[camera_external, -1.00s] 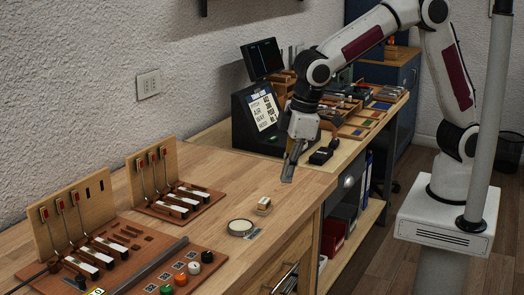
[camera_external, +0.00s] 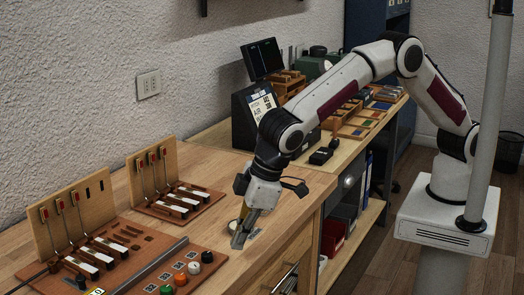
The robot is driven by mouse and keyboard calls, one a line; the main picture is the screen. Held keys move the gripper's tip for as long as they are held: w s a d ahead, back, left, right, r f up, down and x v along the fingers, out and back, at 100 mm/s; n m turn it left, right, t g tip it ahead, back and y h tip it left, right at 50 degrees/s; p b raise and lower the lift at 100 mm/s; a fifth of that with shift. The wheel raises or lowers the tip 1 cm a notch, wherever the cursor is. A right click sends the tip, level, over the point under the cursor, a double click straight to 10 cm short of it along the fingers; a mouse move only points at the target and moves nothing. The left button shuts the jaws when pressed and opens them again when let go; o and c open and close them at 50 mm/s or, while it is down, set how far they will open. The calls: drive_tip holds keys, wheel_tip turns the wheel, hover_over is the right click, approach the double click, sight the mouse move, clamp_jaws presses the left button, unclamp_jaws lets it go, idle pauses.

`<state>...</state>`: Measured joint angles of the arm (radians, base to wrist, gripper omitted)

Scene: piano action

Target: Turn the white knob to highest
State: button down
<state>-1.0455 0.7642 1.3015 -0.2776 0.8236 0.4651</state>
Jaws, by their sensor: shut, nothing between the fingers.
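My gripper (camera_external: 238,241) is shut and empty. It points down above the bench, to the right of the white knob and apart from it. My gripper covers most of the round tin on the bench.
Black (camera_external: 194,268), green (camera_external: 181,280) and orange (camera_external: 167,290) knobs stand close to the white one. A metal rail (camera_external: 147,267) runs behind them. Two upright wooden panels with key models (camera_external: 72,217) stand at the left.

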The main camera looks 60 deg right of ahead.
sight(200, 269)
drive_tip(key=a, duration=0.1)
drive_tip(key=w+a, duration=0.2)
drive_tip(key=shift+a+r+m+t+y, duration=0.15)
drive_tip(key=shift+r+m+t+y, duration=0.15)
drive_tip(key=shift+r+m+t, duration=0.1)
drive_tip(key=shift+m+t+y, duration=0.4)
drive_tip(key=shift+m, duration=0.5)
drive_tip(key=r, duration=0.1)
drive_tip(key=w+a+r, duration=0.2)
drive_tip(key=shift+a+r, duration=0.15)
drive_tip(key=shift+r, duration=0.1)
drive_tip(key=shift+f, duration=0.2)
drive_tip(key=shift+f, duration=3.3)
drive_tip(key=shift+w+a, duration=0.15)
drive_tip(key=shift+a, duration=0.1)
